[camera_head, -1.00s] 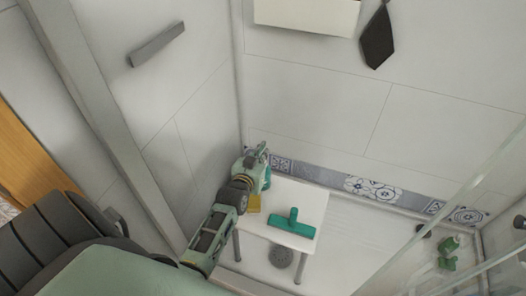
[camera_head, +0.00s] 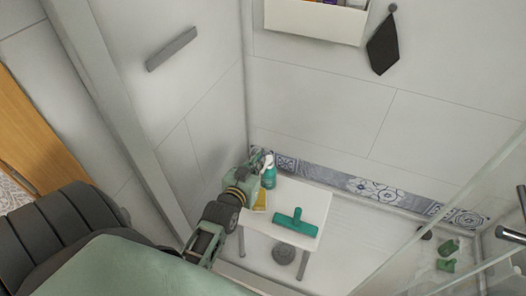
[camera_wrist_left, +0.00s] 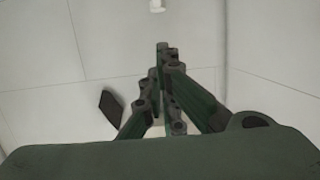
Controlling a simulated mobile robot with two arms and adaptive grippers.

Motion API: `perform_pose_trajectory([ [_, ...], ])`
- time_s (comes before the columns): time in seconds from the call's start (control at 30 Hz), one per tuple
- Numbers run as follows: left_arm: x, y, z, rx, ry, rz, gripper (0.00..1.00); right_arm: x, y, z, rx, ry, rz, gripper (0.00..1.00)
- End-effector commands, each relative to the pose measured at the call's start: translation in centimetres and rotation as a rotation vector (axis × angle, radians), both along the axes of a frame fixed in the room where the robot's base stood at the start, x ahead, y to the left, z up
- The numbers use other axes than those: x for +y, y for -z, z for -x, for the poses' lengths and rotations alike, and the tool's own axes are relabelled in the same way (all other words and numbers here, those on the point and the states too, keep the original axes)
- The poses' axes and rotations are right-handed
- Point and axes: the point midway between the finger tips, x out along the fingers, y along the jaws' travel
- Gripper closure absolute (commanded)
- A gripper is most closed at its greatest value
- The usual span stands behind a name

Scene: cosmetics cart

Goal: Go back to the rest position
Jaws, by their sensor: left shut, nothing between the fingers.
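My left gripper (camera_head: 256,158) is in the shower corner, at the back left of the small white stool. Its fingers are shut and empty in the left wrist view (camera_wrist_left: 163,75). A teal spray bottle with a white top (camera_head: 269,175) stands upright on the stool, just right of the gripper. The gripper looks close to it, and I cannot tell if they touch. My right gripper is not in view.
The white stool (camera_head: 309,194) also holds a teal squeegee (camera_head: 296,220) and a yellow item (camera_head: 261,200). A white wall shelf (camera_head: 310,22) and a dark hanging cloth (camera_head: 383,46) are above. Green items (camera_head: 446,256) lie on the floor at right, behind glass.

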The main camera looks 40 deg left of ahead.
Motion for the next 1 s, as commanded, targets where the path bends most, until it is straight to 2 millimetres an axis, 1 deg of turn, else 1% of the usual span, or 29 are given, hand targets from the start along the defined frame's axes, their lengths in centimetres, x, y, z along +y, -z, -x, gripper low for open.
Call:
perform_pose_trajectory([
  [0.1,-0.1,-0.1,0.4,0.000,0.000,0.000,1.00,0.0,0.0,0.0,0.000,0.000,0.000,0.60],
  [0.67,-0.3,-0.1,0.4,0.007,0.005,0.001,1.00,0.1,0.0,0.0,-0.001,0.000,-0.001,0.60],
  [0.77,-1.5,0.2,0.8,0.057,0.037,0.006,1.00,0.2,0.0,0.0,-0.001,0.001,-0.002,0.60],
  [0.87,-4.0,0.9,2.2,0.175,0.101,0.015,1.00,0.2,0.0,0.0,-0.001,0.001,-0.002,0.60],
  [0.97,-7.3,1.8,5.1,0.343,0.178,0.021,1.00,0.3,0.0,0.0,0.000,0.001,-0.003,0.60],
  [1.0,-8.5,2.0,6.6,0.412,0.206,0.020,1.00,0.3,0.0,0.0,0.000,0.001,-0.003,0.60],
])
